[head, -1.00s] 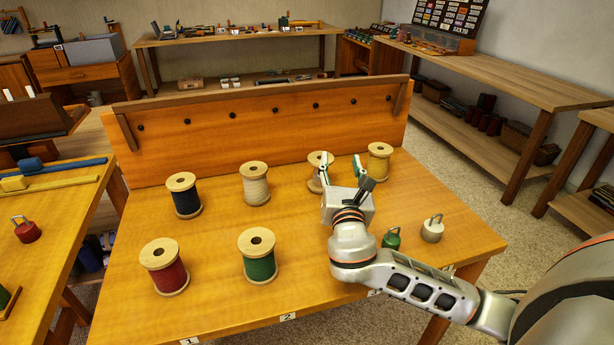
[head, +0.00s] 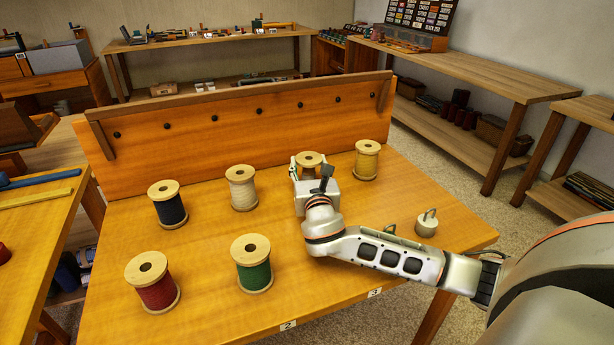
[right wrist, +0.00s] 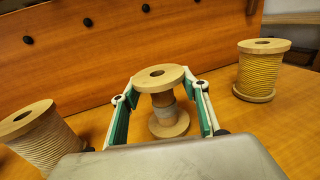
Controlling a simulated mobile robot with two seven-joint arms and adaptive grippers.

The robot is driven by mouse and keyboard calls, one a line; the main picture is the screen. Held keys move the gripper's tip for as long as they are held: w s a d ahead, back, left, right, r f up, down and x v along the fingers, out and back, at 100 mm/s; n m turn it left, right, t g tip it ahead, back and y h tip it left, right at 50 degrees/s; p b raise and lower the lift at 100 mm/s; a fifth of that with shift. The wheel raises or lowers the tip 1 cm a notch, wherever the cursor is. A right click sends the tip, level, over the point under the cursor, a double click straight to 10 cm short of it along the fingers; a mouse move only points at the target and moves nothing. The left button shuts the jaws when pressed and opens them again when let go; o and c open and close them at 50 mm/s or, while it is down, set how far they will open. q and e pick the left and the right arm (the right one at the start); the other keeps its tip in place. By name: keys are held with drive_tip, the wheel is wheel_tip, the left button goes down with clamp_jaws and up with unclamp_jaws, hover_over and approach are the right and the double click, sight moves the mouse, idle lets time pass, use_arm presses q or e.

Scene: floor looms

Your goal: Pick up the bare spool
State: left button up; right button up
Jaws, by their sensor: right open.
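The bare spool (head: 309,160) stands upright on the orange wooden table (head: 215,225), in the back row. In the right wrist view the spool (right wrist: 160,78) shows a wooden core with a paler band low on it. My right gripper (head: 308,172) is open, with one finger on each side of the spool. In the right wrist view the green-padded fingers of my right gripper (right wrist: 161,108) stand around it with small gaps. The gripper body hides most of the spool in the head view. My left gripper is out of view.
A cream spool (head: 242,187) stands left of the gripper and a yellow spool (head: 367,160) right. Blue (head: 168,205), red (head: 154,283) and green (head: 252,264) spools stand farther left. A pegged board (head: 240,125) rises behind. A grey padlock (head: 427,223) lies near my right arm.

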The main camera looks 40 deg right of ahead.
drive_tip(key=shift+w+d+r, duration=0.1)
drive_tip(key=shift+w, duration=0.1)
drive_tip(key=c, duration=1.2)
drive_tip(key=shift+c, duration=0.2)
